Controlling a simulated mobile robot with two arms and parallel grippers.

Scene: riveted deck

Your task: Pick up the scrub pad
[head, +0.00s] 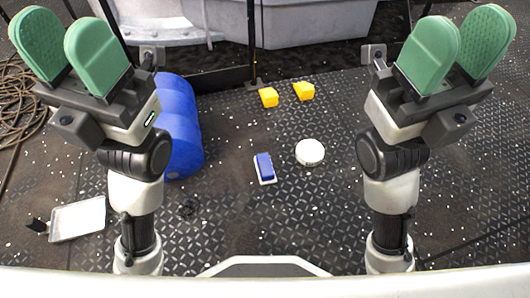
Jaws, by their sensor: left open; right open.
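The scrub pad (264,168) appears to be the small blue block with a white base, lying on the dark deck floor near the middle of the head view. My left gripper (66,46) is raised at the upper left, its green fingers apart and empty. My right gripper (458,46) is raised at the upper right, also open and empty. Both grippers are well apart from the pad, and nothing covers it.
A round white object (310,152) lies just right of the pad. Two yellow blocks (269,97) (303,91) lie farther back. A blue barrel (179,125) lies behind my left arm. A pale dustpan-like tray (77,219) is at lower left. Large grey containers (310,30) stand at the back.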

